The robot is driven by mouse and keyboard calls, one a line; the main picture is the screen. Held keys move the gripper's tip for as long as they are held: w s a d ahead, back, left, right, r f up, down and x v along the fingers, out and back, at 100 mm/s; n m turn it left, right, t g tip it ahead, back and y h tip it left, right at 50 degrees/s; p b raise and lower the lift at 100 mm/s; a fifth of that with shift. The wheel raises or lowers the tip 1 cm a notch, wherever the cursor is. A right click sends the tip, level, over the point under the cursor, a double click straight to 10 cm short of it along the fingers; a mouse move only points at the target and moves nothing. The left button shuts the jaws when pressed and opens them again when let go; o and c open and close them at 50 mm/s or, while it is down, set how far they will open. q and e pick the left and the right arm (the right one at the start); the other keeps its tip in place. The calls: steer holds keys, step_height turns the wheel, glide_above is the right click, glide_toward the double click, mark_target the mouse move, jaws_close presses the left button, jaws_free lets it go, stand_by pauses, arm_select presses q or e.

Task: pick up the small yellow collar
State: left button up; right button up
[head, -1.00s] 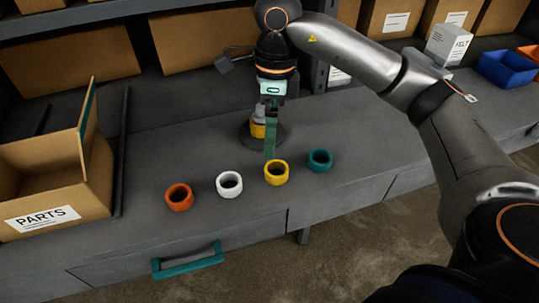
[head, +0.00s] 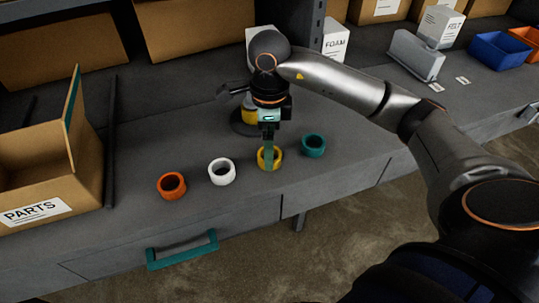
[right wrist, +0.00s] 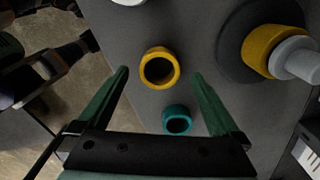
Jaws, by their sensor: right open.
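The small yellow collar (head: 278,158) stands on the grey bench between the white and teal collars, its round opening facing up. My right gripper (head: 267,168) points down at it, and a green finger hides part of it. In the right wrist view, the yellow collar (right wrist: 160,83) lies between the open green fingertips (right wrist: 161,72), with a gap on each side. The fingers hold nothing. How far the tips are above the bench is hard to tell. My left gripper is not in view.
A white collar (head: 222,180) and orange collar (head: 172,194) are to the left; a teal collar (head: 313,154) is close right. A dark round base with a larger yellow ring (right wrist: 262,48) stands behind. A PARTS box (head: 85,190) is at left.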

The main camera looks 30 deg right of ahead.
steer(key=shift+f, duration=1.25)
steer(key=c, duration=1.4)
steer(key=shift+r, duration=0.1)
steer(key=shift+c, duration=0.2)
